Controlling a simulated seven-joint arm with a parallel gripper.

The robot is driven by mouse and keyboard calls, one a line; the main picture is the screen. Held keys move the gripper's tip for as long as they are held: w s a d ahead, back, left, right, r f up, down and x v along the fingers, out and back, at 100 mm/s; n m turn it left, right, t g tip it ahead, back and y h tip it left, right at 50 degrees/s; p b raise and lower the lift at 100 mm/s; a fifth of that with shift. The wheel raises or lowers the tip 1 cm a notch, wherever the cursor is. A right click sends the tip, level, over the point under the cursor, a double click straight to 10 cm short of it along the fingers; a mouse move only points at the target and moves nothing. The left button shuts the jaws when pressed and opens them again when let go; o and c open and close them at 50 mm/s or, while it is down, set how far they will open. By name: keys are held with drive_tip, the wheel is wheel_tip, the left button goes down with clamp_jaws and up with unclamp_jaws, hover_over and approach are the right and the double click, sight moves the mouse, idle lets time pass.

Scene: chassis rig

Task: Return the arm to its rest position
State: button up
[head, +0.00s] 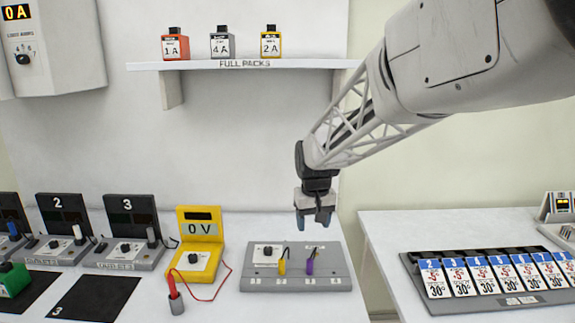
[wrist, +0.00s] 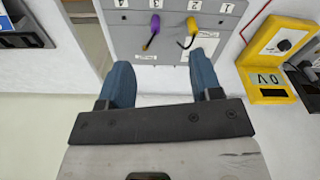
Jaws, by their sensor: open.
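My gripper (head: 315,220) hangs from my arm above the back edge of the grey switch panel (head: 262,285), fingers pointing down. In the wrist view its two blue fingertips (wrist: 164,84) are spread apart with nothing between them. The panel also shows in the wrist view (wrist: 122,38), beyond the fingertips. A yellow-handled lever (head: 282,267) and a purple-handled lever (head: 310,267) stand on the panel. The gripper looks apart from both levers.
A yellow meter (head: 199,228) reading 0 V stands left of the panel, with a red probe (head: 174,294) in a grey holder. A shelf (head: 240,65) with three packs is on the wall behind. At right, a second table bears a card tray (head: 411,264). Between the tables is a gap.

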drive_tip(key=s+d+m, duration=0.1)
drive_tip(key=s+d, duration=0.3)
drive_tip(key=s, duration=0.7)
drive_tip(key=s+d+m+t, duration=0.1)
drive_tip(key=s+d, duration=0.3)
drive_tip(key=s, duration=0.8)
drive_tip(key=s+d, duration=0.4)
drive_tip(key=s, duration=0.8)
drive_tip(key=shift+s+r+m+t, duration=0.25)
drive_tip(key=shift+r+m+t, duration=0.05)
drive_tip(key=shift+m, duration=0.1)
